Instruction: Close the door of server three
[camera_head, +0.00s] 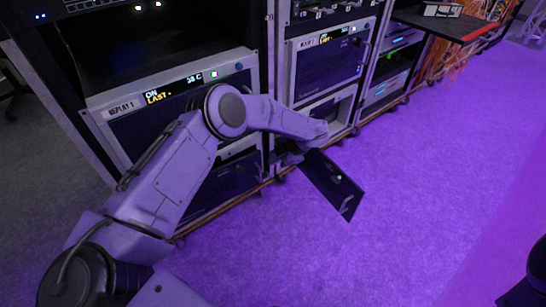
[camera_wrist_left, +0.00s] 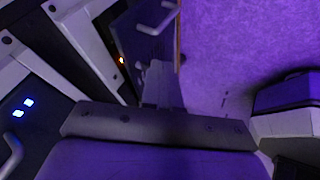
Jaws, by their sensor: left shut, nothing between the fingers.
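A dark door panel (camera_head: 333,184) stands open, sticking out from the lower part of the middle rack over the purple floor. A small light spot shows on its face. The open server bay (camera_head: 336,108) behind it is partly hidden by my left arm; no number is readable on it. My left gripper (camera_wrist_left: 157,78) is shut and empty. In the head view it is mostly hidden behind my wrist, at the rack side of the door. In the left wrist view its fingers are close to a dark panel with a handle (camera_wrist_left: 152,24); I cannot tell whether they touch.
A replay unit (camera_head: 180,92) with a lit display is in the left rack, and another (camera_head: 330,58) is above the open bay. A dark shelf (camera_head: 450,22) juts out at upper right, near orange cables (camera_head: 462,60).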

